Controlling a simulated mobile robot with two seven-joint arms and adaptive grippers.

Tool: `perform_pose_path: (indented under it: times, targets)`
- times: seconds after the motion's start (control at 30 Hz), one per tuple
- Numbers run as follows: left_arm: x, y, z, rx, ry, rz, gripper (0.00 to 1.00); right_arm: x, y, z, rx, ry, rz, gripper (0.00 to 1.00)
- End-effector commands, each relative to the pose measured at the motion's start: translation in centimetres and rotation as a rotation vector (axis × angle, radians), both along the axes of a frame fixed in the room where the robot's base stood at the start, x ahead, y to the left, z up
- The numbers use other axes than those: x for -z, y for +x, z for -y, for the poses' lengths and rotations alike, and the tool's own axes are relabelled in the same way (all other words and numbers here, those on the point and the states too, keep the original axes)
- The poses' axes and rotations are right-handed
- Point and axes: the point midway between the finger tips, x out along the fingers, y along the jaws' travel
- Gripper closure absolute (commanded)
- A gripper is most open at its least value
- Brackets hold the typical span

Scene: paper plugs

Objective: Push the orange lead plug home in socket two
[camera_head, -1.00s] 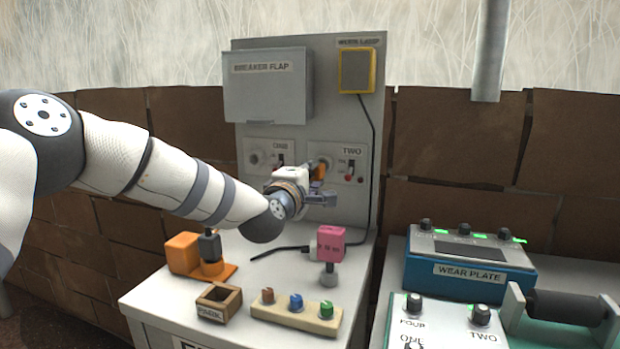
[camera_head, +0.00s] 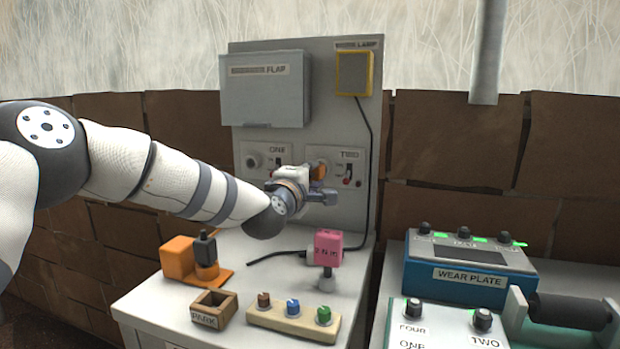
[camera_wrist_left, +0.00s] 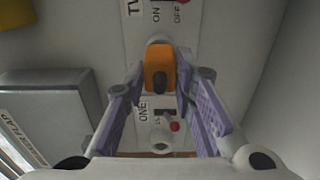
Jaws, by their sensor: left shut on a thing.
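The orange lead plug (camera_head: 318,172) is at the socket two plate (camera_head: 325,152) on the upright grey panel. My left gripper (camera_head: 318,188) is shut on the plug, right in front of the panel. In the left wrist view the orange plug (camera_wrist_left: 160,70) sits between the two fingertips of my left gripper (camera_wrist_left: 160,80). A pale socket rim (camera_wrist_left: 158,40) shows just past the plug. The plug hides the socket's opening, so I cannot tell how deep it sits. A red-tipped switch (camera_head: 348,172) is right of the plug. My right gripper is not in view.
Socket one (camera_head: 254,160) is empty, to the left. The breaker flap (camera_head: 264,100) juts out above it. A lamp (camera_head: 354,73) hangs top right with its cable down the panel. A pink block (camera_head: 328,247), several coloured knobs and a park box (camera_head: 214,308) stand on the bench.

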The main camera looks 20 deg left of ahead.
Motion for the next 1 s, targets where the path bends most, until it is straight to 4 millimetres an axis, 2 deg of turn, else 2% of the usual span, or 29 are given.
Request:
perform_pose_path:
  times: [1.0]
  targets:
    - [-0.3, -0.11, -0.03, -0.002, 0.0, 0.007, 1.0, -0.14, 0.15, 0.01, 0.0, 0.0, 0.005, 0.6]
